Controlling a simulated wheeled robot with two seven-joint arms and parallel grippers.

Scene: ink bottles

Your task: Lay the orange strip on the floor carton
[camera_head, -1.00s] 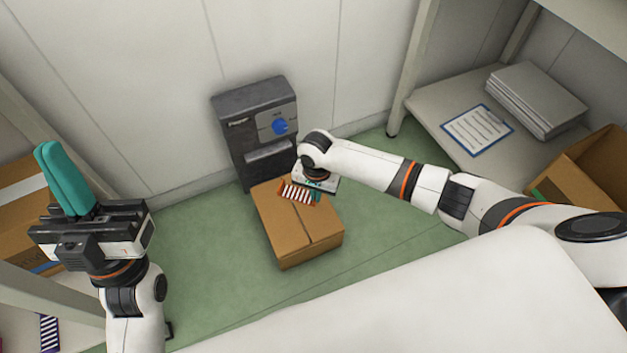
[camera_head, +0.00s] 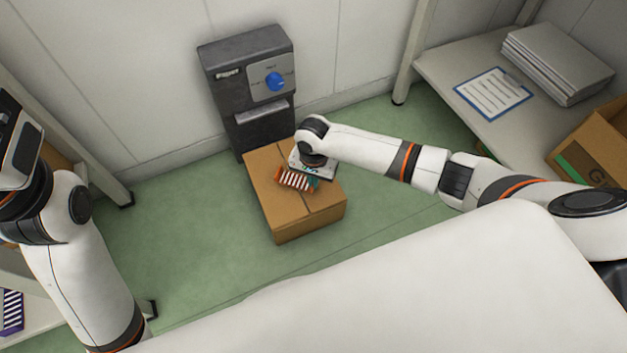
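The orange strip (camera_head: 296,180), with orange and white stripes, shows at the top of the floor carton (camera_head: 304,215), a closed brown box on the green floor. My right gripper (camera_head: 313,185) points down over the carton, right beside the strip. Its teal fingers are mostly hidden under my wrist, so I cannot tell whether they grip the strip or whether the strip rests on the cardboard. My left gripper (camera_head: 14,140) is at the left edge of the view, with its fingers out of frame.
A dark grey machine with a blue knob (camera_head: 275,81) stands against the wall behind the carton. A shelf at the right holds a clipboard (camera_head: 493,94), a grey stack (camera_head: 557,64) and an open box (camera_head: 597,145). A purple striped item (camera_head: 12,311) lies at lower left. Green floor is clear left of the carton.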

